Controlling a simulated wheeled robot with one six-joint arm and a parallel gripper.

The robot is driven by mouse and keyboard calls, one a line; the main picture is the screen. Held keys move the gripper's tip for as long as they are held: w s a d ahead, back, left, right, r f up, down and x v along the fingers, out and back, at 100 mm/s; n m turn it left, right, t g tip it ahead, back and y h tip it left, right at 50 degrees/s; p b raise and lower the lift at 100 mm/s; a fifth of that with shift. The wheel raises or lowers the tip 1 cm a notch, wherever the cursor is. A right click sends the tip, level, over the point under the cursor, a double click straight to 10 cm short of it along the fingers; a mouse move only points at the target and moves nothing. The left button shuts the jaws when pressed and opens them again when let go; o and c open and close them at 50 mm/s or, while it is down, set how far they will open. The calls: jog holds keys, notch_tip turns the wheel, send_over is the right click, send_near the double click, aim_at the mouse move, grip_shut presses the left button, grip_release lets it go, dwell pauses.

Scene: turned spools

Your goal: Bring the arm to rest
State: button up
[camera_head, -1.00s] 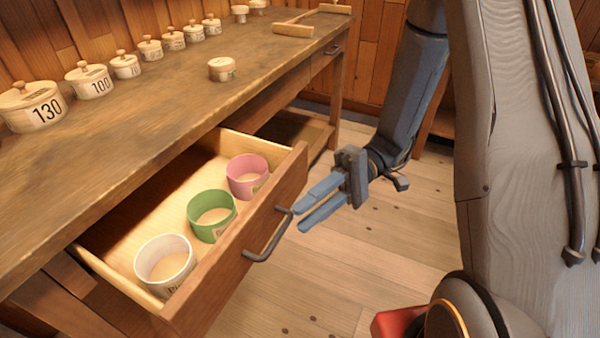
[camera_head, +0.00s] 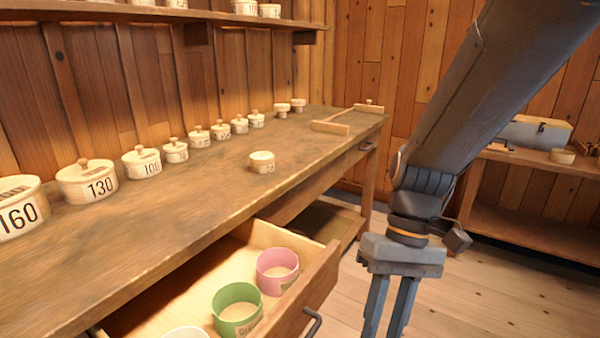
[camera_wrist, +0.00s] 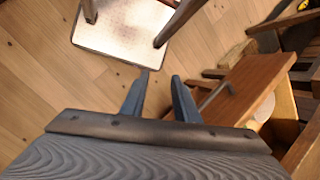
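My gripper (camera_head: 388,310) hangs pointing down to the right of the open drawer, over the floor, touching nothing. In the wrist view my gripper (camera_wrist: 160,85) shows two blue fingers apart with only floor between them. The drawer (camera_head: 315,280) stands pulled out from the workbench (camera_head: 150,225). Inside it are a pink cup (camera_head: 277,270), a green cup (camera_head: 237,308) and a white cup (camera_head: 186,332), cut off by the frame edge. The drawer front also shows in the wrist view (camera_wrist: 240,90).
Several numbered lidded pots, among them 130 (camera_head: 88,184), line the back of the bench. A small pot (camera_head: 262,162) stands alone nearer its front edge. A shelf unit (camera_head: 530,225) stands behind my arm at right. Open floor (camera_head: 440,305) lies around my gripper.

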jog(key=w+d+r+m+t+h+p, duration=0.1)
jog(key=d+r+t+p, duration=0.3)
jog(key=r+p, duration=0.5)
jog(key=d+m+h+p, duration=0.1)
jog(key=d+p, duration=0.1)
jog(key=p, duration=0.1)
jog(key=shift+w+r+t+h, duration=0.2)
jog(key=shift+w+t+h, duration=0.1)
jog(key=shift+d+m, duration=0.1)
jog(key=shift+m, duration=0.2)
jog(key=shift+c, duration=0.4)
dwell(0.9)
